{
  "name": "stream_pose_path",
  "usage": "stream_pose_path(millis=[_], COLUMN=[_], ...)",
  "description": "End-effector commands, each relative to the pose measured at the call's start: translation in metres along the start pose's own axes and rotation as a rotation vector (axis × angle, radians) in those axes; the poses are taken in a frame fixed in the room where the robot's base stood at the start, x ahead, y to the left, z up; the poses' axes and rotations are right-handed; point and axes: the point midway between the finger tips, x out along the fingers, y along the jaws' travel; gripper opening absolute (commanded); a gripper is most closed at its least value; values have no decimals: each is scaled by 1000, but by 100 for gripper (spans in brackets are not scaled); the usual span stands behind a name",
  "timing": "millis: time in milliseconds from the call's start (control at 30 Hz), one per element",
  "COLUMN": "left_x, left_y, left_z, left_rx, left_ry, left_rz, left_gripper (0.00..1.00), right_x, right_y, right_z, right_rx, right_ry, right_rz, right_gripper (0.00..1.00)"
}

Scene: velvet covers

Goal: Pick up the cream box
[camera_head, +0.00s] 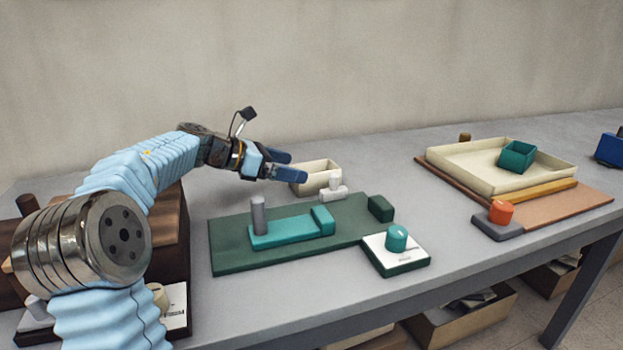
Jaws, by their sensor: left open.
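The cream box (322,177) is a small open-topped box on the grey table, just behind the green mat. My left gripper (291,166) reaches in from the left with its blue fingers apart. Its fingertips are at the left side of the box and overlap its near left corner in the picture. I cannot tell whether they touch it. The box stands upright on the table. My right gripper is not in view.
A small white piece (334,190) stands in front of the box. The green mat (232,262) holds a teal block (285,232) and a grey peg (259,215). A teal knob (396,238) sits nearer. A large cream tray (460,165) with a teal box (516,156) is at right.

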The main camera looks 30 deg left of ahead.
Motion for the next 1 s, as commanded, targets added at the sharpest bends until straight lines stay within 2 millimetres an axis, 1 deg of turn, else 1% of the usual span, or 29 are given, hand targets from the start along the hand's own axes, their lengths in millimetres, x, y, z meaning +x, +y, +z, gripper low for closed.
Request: stream_pose_path(millis=[33,100,267,400,500,633,800,833,1000], left_x=[9,17,30,52,67,75,76,76,75], left_y=[0,0,2,7,7,7,7,7,7], left_z=[0,0,1,3,3,2,2,2,2], left_rx=[-1,-1,-2,-3,-2,-2,-2,-2,-2], left_ry=[0,-1,-1,-1,-2,-2,-2,-2,-2], left_rz=[-3,-1,-1,-2,-2,0,1,0,0], left_gripper=[100,100,100,100,100,100,100,98,72], right_x=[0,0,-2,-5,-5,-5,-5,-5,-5], right_y=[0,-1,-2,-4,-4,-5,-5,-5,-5], right_z=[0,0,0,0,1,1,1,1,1], right_rx=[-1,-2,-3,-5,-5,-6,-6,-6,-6], right_ry=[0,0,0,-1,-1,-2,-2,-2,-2], right_rz=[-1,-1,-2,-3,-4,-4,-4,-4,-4], right_gripper=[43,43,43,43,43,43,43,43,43])
